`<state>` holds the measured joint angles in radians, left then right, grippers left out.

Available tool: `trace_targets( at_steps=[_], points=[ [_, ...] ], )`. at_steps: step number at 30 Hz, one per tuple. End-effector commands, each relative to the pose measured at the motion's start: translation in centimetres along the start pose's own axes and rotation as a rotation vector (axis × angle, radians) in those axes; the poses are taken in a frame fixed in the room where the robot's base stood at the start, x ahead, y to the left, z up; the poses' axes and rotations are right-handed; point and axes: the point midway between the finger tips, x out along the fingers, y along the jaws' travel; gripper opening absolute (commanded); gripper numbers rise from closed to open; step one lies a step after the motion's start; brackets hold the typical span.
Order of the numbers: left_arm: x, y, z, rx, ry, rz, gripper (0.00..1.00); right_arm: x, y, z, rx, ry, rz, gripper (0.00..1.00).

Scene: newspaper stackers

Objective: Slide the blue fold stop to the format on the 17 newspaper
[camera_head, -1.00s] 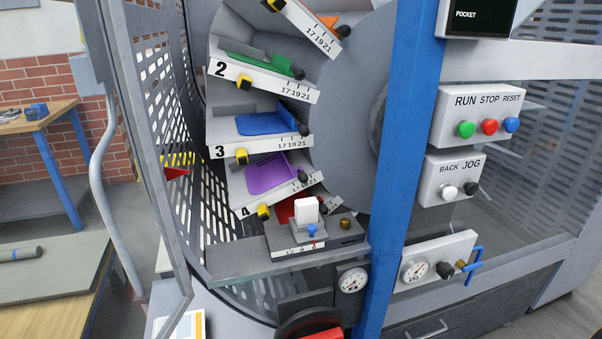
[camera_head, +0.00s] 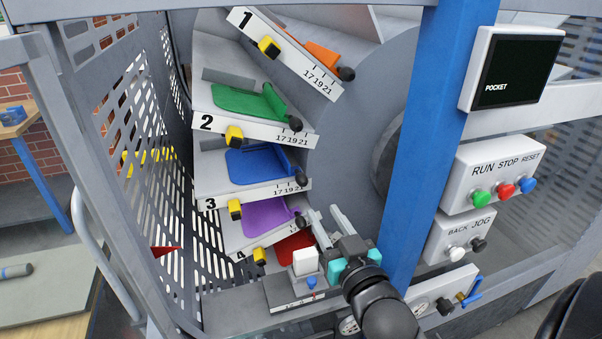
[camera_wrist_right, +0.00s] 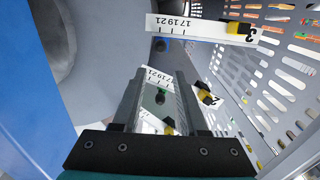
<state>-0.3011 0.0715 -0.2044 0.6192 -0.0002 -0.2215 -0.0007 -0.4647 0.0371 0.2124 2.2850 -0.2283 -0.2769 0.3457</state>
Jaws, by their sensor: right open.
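The blue fold stop (camera_head: 258,165) sits in pocket 3 of the drum. Its black knob (camera_head: 301,179) stands near the 21 end of the 17-19-21 scale on the white pocket 3 plate (camera_head: 232,195). My right gripper (camera_head: 326,211) is open and empty, fingers pointing up into the machine, below and right of that knob. In the right wrist view the open fingers (camera_wrist_right: 160,76) show with the upside-down pocket 3 plate (camera_wrist_right: 205,27) beyond them. A newspaper marked 17 cannot be made out. My left gripper is out of view.
The orange (camera_head: 318,56), green (camera_head: 250,101), purple (camera_head: 268,216) and red (camera_head: 293,245) stops sit in neighbouring pockets. A white block (camera_head: 304,261) on the ledge stands close left of my right gripper. The blue post (camera_head: 425,120) is to its right; perforated guard (camera_head: 125,130) at left.

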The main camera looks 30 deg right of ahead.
Motion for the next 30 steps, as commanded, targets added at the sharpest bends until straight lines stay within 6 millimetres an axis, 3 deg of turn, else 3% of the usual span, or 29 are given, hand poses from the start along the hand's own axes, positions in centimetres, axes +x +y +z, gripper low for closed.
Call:
trace_targets(
  at_steps=[21, 30],
  points=[
    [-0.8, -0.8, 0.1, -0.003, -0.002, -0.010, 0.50, 10.9, -0.1, 0.0, -0.003, -0.001, 0.000, 0.42],
    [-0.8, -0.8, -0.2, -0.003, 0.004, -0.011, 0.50, 13.8, -0.1, 0.1, -0.001, -0.001, 0.000, 0.42]
  ],
)
